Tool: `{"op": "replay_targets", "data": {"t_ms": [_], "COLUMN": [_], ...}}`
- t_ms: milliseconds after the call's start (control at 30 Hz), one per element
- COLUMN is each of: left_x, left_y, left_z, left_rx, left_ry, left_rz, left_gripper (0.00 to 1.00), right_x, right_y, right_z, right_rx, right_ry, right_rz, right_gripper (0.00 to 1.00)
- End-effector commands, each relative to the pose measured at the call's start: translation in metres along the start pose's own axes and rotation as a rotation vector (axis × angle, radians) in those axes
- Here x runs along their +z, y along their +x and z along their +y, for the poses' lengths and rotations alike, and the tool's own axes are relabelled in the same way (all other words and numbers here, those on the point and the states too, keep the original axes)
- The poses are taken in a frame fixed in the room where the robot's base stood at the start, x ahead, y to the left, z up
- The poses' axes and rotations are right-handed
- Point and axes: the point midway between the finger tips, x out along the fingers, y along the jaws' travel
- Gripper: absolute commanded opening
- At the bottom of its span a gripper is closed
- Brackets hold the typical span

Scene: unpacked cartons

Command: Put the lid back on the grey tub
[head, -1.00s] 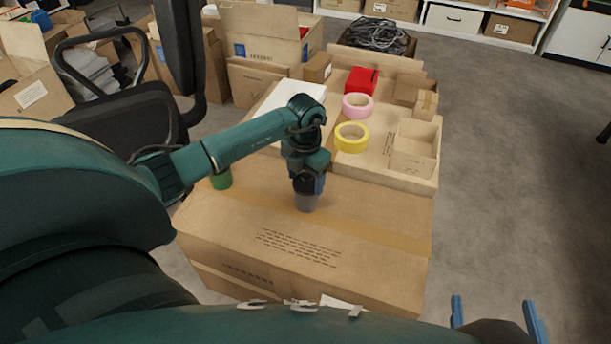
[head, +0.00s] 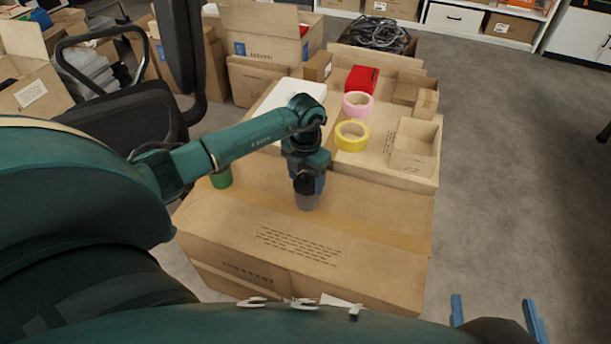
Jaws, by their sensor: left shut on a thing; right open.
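The grey tub (head: 307,203) stands upright on the large carton, directly below my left gripper (head: 307,190). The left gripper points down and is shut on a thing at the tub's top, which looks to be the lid. The wrist and fingers hide most of the lid and the tub's rim, so I cannot tell whether the lid touches the rim or how it is seated. My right gripper (head: 497,318) is open and empty at the lower right, over the floor, with its two blue fingers wide apart.
A green can (head: 221,178) stands to the left. Behind are yellow tape (head: 352,136), pink tape (head: 357,104), a red box (head: 361,80) and an open small box (head: 415,150). A chair (head: 130,120) stands left.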

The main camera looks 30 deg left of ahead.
Motion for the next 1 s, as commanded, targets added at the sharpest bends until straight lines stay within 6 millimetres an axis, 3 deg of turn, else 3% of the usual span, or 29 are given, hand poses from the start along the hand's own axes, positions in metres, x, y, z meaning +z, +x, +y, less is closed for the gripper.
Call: {"op": "replay_targets", "data": {"t_ms": [467,500,767,933,1000], "left_x": [0.0002,0.0002,0.0002,0.0002,0.0002], "left_y": [0.0002,0.0002,0.0002,0.0002,0.0003], "left_z": [0.0000,0.0000,-0.0001,-0.0002,-0.0002], "left_rx": [0.000,0.000,0.000,0.000,0.000], "left_ry": [0.000,0.000,0.000,0.000,0.000], "left_rz": [0.000,0.000,0.000,0.000,0.000], "left_gripper": [0.44,0.69,0.90,0.91,0.96], "right_x": [-0.0015,-0.0015,-0.0016,-0.0016,-0.0016], "right_y": [-0.0001,-0.0001,-0.0001,-0.0001,0.0000], "right_z": [0.0002,0.0002,0.0003,0.0003,0.0003], "right_rx": [0.000,0.000,0.000,0.000,0.000], "right_ry": [0.000,0.000,0.000,0.000,0.000], "right_rz": [0.000,0.000,0.000,0.000,0.000], "right_gripper": [0.79,0.79,0.79,0.79,0.79]}}
